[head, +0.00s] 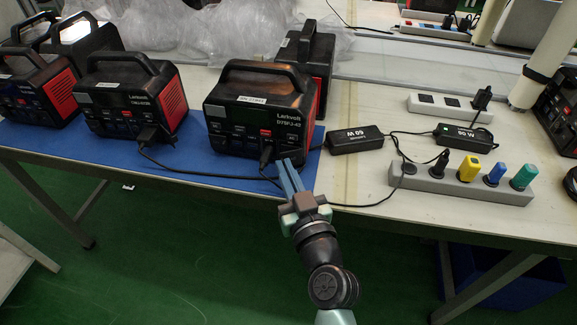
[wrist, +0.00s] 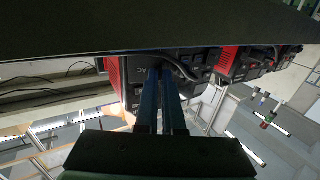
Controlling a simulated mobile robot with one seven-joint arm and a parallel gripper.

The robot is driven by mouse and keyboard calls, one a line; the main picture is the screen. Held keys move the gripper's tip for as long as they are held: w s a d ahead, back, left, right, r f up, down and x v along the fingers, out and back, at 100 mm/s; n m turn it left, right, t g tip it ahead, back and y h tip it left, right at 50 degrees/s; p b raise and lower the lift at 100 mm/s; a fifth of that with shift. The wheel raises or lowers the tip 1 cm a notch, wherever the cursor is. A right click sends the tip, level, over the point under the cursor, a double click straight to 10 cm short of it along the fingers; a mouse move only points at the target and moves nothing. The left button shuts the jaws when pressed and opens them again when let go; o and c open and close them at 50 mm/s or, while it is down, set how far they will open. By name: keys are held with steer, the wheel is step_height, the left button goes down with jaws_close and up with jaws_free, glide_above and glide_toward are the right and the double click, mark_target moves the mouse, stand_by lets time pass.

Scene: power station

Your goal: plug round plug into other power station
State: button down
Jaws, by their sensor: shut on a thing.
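A black-and-red power station (head: 245,115) stands at the right end of the blue mat, its front facing me. A second power station (head: 125,98) stands to its left, with a black plug (head: 150,134) and cable at its lower front. The dark round plug (head: 266,154) is at the lower right front of the right station; whether it sits in a socket I cannot tell. My gripper (head: 288,164) is shut on it at that corner, fingers close together. In the wrist view the fingers (wrist: 160,82) reach up to the station front (wrist: 140,75), partly hiding the plug.
More power stations stand at the far left and behind. The blue mat (head: 200,170) has cables across its front. Right of my gripper lie a black adapter (head: 354,140), another adapter (head: 462,136), and a grey power strip (head: 405,181) with several plugs. A white strip (head: 425,104) lies behind.

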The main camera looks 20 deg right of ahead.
steer(key=shift+w+a+r+m+g+h+p, duration=0.15)
steer(key=shift+m+h+p, duration=0.45)
steer(key=shift+p, duration=1.15)
steer(key=shift+w+d+r+m+g+h+p, duration=0.25)
steer(key=shift+h+p, duration=0.55)
steer(key=shift+p, duration=0.95)
steer(key=shift+w+a+r+m+g+h+p, duration=0.2)
steer(key=shift+m+h+p, duration=0.45)
steer(key=shift+p, duration=1.1)
steer(key=h+p, duration=0.1)
steer(key=p, duration=0.1)
steer(key=m+h+p, duration=0.1)
steer(key=p, duration=0.2)
steer(key=shift+w+a+f+g+p, duration=0.3)
steer(key=shift+w+f, duration=0.1)
steer(key=shift+h, duration=0.25)
steer(key=shift+f+m+g+h+p, duration=0.3)
steer(key=shift+m+h+p, duration=0.1)
steer(key=shift+p, duration=0.4)
steer(key=c, duration=1)
jaws_free()
steer(key=shift+a+r, duration=0.1)
steer(key=shift+w, duration=0.1)
steer(key=shift+a, duration=0.1)
